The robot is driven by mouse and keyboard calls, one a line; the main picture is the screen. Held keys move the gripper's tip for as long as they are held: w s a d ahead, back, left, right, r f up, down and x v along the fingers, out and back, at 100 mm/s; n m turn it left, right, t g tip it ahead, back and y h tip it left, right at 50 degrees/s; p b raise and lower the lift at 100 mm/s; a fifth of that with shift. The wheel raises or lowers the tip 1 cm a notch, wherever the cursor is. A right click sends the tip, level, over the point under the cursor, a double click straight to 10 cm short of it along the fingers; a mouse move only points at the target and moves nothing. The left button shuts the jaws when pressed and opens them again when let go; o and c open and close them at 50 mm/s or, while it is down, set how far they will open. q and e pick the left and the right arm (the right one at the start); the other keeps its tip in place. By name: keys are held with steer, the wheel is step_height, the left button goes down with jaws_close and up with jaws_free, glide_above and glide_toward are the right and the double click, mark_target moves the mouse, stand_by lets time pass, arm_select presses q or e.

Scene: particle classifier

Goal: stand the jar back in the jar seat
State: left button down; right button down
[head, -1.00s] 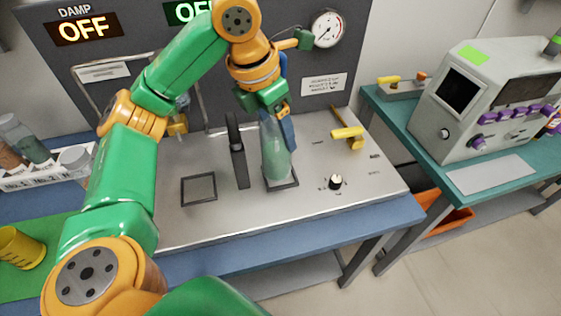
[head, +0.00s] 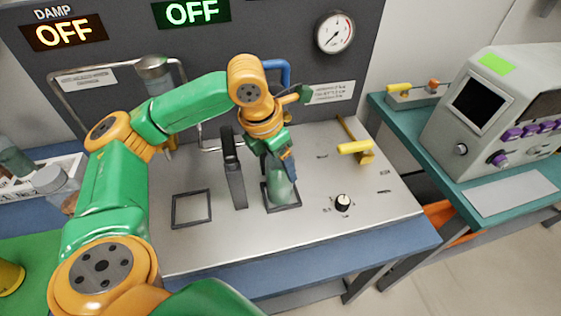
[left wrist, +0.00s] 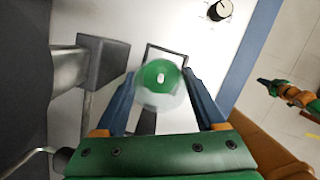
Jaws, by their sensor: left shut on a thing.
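My left gripper (head: 284,170) is shut on a clear, greenish jar (head: 280,187). In the head view the jar looks close to upright, its lower end within the outline of a dark square frame (head: 298,204) on the metal worktop. In the left wrist view the round green top of the jar (left wrist: 158,78) is between the two blue fingers (left wrist: 158,84), with the frame (left wrist: 166,47) partly hidden behind it. I cannot tell whether the jar's base touches the worktop. Part of my right arm shows small at the right of the left wrist view; its gripper is unclear.
A dark upright post (head: 234,172) stands close left of the jar. Another square frame (head: 191,209) left of it is empty. A knob (head: 342,202) and a yellow handle (head: 355,147) are on the right. The worktop's front strip is clear.

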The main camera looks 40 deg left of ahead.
arm_select(q)
steer(key=shift+s, duration=0.1)
jaws_free()
steer(key=d+p+v, duration=0.1)
steer(key=p+v, duration=0.1)
steer(key=v, duration=1)
steer(key=shift+a+p, duration=0.3)
steer(key=shift+a, duration=0.15)
